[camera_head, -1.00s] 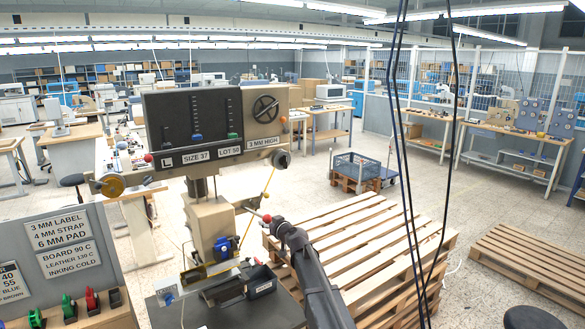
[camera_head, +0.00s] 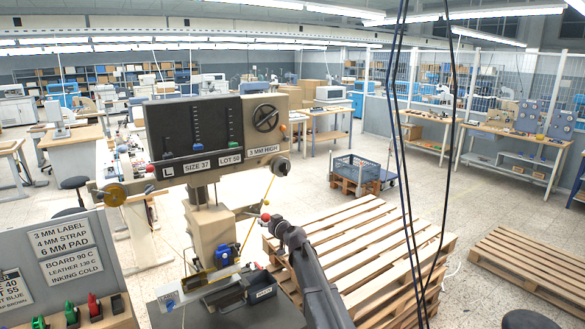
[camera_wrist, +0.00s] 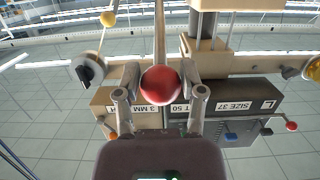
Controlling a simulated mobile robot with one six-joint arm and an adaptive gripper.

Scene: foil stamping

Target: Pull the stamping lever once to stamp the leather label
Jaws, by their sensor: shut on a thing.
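The stamping press (camera_head: 215,135) stands at left centre in the head view, with a black scale panel and labels "SIZE 37", "LOT 50" and "3 MM HIGH". Its lever ends in a red ball knob (camera_head: 265,217) at the press's right. My gripper (camera_head: 277,224) is at this knob. In the wrist view the red knob (camera_wrist: 161,85) sits between the two fingers of my gripper (camera_wrist: 160,92), which are shut on the lever end. The leather label cannot be made out in the cluttered area under the press head.
A sign board (camera_head: 62,255) with coloured-handled tools stands at lower left. A small dark labelled bin (camera_head: 263,293) sits on the press table. Wooden pallets (camera_head: 375,250) lie to the right. Dark cables (camera_head: 408,170) hang in front of the view. Open floor lies behind.

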